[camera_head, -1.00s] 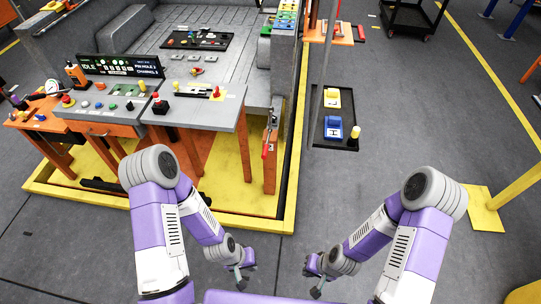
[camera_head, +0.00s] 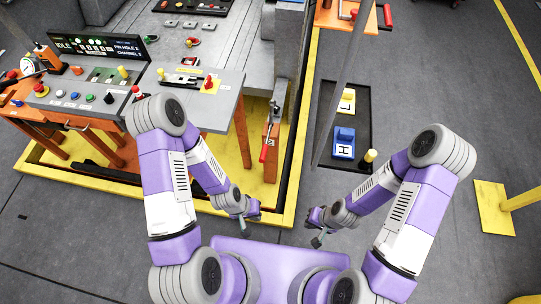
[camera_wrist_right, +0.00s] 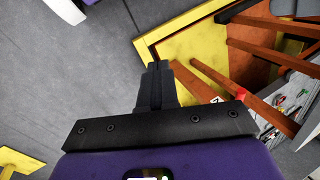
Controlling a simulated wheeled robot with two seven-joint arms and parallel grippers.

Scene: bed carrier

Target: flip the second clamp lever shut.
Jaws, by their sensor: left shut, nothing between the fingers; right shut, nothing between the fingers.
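A red-handled lever (camera_head: 265,150) hangs on the orange post at the right front corner of the bed carrier. Another red-handled lever (camera_head: 387,14) is on the orange bench at the top right. I cannot tell which is the second clamp lever, or whether either clamp is shut. My left gripper (camera_head: 242,229) is shut and empty, in front of the yellow base frame and apart from the levers. My right gripper (camera_head: 317,240) is shut and empty over the floor. Its closed fingers also show in the right wrist view (camera_wrist_right: 157,68).
The grey worktop (camera_head: 222,112) with switches and knobs stands ahead on the left. The yellow base frame (camera_head: 287,195) edges the carrier. A black tray (camera_head: 326,150) with blue and yellow blocks lies right of it, near a grey pole (camera_head: 345,85).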

